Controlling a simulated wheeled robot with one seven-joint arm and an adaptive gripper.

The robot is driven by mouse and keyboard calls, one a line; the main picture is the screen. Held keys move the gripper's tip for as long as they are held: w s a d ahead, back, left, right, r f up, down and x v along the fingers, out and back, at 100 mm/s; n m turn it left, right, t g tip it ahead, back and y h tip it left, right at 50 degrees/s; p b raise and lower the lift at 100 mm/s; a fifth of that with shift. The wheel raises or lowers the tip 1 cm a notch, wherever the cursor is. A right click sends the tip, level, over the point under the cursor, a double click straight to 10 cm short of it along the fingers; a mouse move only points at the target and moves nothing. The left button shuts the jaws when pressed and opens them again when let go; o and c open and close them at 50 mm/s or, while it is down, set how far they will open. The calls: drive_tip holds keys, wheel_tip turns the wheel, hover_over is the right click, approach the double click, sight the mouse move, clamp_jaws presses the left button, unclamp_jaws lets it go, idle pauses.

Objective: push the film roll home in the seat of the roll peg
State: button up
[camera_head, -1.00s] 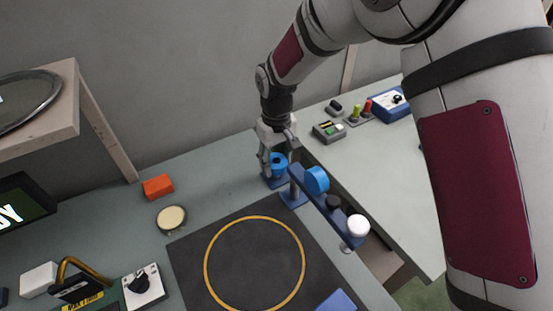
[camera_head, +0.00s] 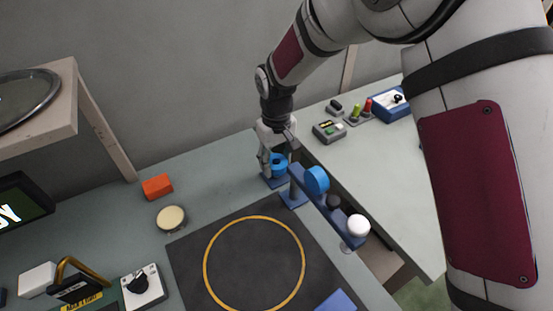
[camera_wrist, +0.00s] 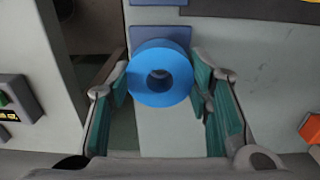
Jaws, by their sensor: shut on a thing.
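The film roll (camera_head: 281,160) is a blue ring beside the far right edge of the bench, partly hidden by my fingers. In the wrist view the roll (camera_wrist: 135,84) sits between the teal finger pads, its dark hole facing the camera. My gripper (camera_wrist: 161,78) is shut on it. In the head view my gripper (camera_head: 270,164) points down there. The roll peg's blue base (camera_head: 268,183) shows below the roll, and the base also shows behind it in the wrist view (camera_wrist: 143,37). The peg is not clearly visible; I cannot tell how deep the roll sits.
A blue arm (camera_head: 328,203) with a blue disc (camera_head: 317,180) and a white knob (camera_head: 358,225) stands close to the right. A dark mat (camera_head: 193,251) with a yellow ring (camera_head: 207,280) lies in front. An orange block (camera_head: 157,187) and a cream disc (camera_head: 171,218) lie left.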

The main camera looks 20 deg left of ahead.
sight(277, 170)
drive_tip(key=shift+s+d+f+b, duration=0.15)
drive_tip(key=shift+f+b, duration=0.3)
drive_tip(key=shift+f, duration=0.45)
drive_tip(key=shift+s+a+f+b, duration=0.1)
drive_tip(key=shift+f+b, duration=0.35)
drive_tip(key=shift+f, duration=0.45)
drive_tip(key=o, duration=1.2)
drive_tip(key=shift+w, duration=0.1)
drive_tip(key=shift+r, duration=0.1)
drive_tip(key=shift+r, duration=0.6)
drive_tip(key=r, duration=0.7)
drive_tip(key=shift+s+d+r, duration=0.1)
drive_tip(key=shift+s, duration=0.15)
drive_tip(key=shift+r, duration=0.1)
